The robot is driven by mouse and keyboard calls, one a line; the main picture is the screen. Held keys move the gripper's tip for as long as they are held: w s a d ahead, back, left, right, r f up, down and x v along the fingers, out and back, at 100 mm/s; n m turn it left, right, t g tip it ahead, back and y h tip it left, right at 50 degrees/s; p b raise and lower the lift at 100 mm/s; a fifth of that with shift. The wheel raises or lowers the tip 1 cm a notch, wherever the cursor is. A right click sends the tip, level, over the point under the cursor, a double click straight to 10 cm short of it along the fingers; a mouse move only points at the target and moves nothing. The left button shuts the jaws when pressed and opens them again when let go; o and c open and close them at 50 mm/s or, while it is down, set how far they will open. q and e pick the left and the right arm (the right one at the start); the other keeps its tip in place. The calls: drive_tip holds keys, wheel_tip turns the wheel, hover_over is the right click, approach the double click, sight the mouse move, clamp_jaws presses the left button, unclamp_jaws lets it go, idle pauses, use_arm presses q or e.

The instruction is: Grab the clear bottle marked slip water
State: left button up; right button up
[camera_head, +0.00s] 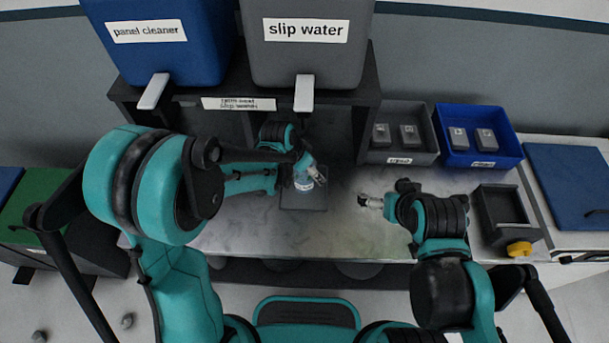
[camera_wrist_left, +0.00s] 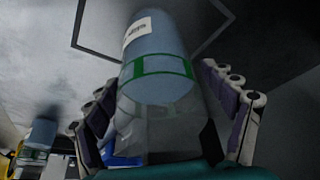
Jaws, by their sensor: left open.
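A clear bottle (camera_head: 303,184) with a white label stands on a dark square mat (camera_head: 301,203) under the slip water tank. In the left wrist view the bottle (camera_wrist_left: 160,65) shows a green band and a white label too blurred to read. My left gripper (camera_head: 314,174) is open at the bottle. In the left wrist view its fingers (camera_wrist_left: 165,115) are on both sides of the bottle, with gaps visible. My right gripper (camera_head: 369,201) is over the worktop to the right, apart from the bottle; its opening is too small to judge.
The grey slip water tank (camera_head: 307,65) and blue panel cleaner tank (camera_head: 165,60) stand on a dark shelf above, with spouts hanging forward. A grey bin (camera_head: 403,157) and blue bin (camera_head: 480,157) are to the right. Another bluish bottle (camera_wrist_left: 41,134) shows in the wrist view.

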use_arm(q)
drive_tip(key=c, duration=1.7)
drive_tip(key=shift+r, duration=0.1)
